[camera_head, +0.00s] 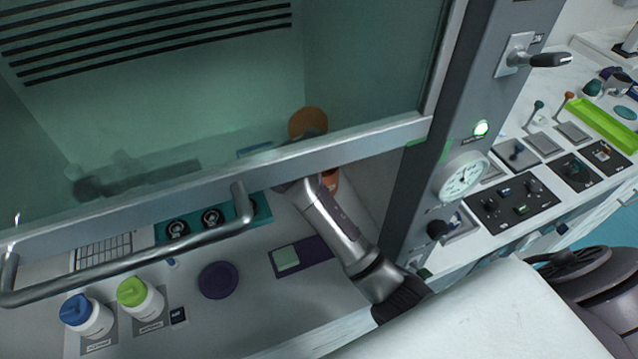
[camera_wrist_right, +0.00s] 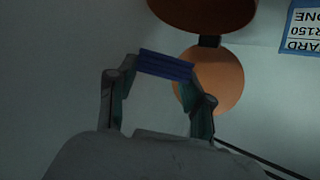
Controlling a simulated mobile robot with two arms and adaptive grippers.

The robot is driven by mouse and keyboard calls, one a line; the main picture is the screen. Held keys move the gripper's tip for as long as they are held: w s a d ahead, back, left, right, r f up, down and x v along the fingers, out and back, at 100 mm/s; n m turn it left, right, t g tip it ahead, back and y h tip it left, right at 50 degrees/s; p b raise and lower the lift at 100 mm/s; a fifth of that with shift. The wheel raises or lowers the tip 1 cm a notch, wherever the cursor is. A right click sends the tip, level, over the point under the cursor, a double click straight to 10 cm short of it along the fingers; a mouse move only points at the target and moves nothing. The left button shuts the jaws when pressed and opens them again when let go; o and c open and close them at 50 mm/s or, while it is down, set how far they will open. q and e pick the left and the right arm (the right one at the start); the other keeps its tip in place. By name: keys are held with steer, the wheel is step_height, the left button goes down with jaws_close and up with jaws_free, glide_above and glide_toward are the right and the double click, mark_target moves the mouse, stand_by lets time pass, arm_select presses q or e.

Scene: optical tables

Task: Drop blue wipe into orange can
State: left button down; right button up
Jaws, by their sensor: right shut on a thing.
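The blue wipe (camera_wrist_right: 166,66) is a small folded strip between the fingertips of my right gripper (camera_wrist_right: 160,76) in the right wrist view. The gripper is shut on it. Two round orange parts of the can show there: a darker one at the top edge and a lighter disc (camera_wrist_right: 222,82) beside the right finger, joined by a dark hinge. In the head view the orange can (camera_head: 331,180) is partly hidden by my right arm and the sash frame, with an orange disc (camera_head: 308,122) behind the glass. My right gripper is largely hidden there. My left gripper is out of view.
Two capped bottles (camera_head: 140,300), a purple disc (camera_head: 217,280) and a purple tray with a pale green pad (camera_head: 287,258) are in front. A grey post (camera_head: 440,150) stands right.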

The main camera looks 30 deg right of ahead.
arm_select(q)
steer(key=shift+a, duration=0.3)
arm_select(e)
steer(key=o, duration=0.8)
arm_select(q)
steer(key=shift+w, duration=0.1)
arm_select(e)
steer(key=v, duration=1.2)
steer(key=shift+a+f, duration=0.1)
steer(key=shift+a, duration=0.05)
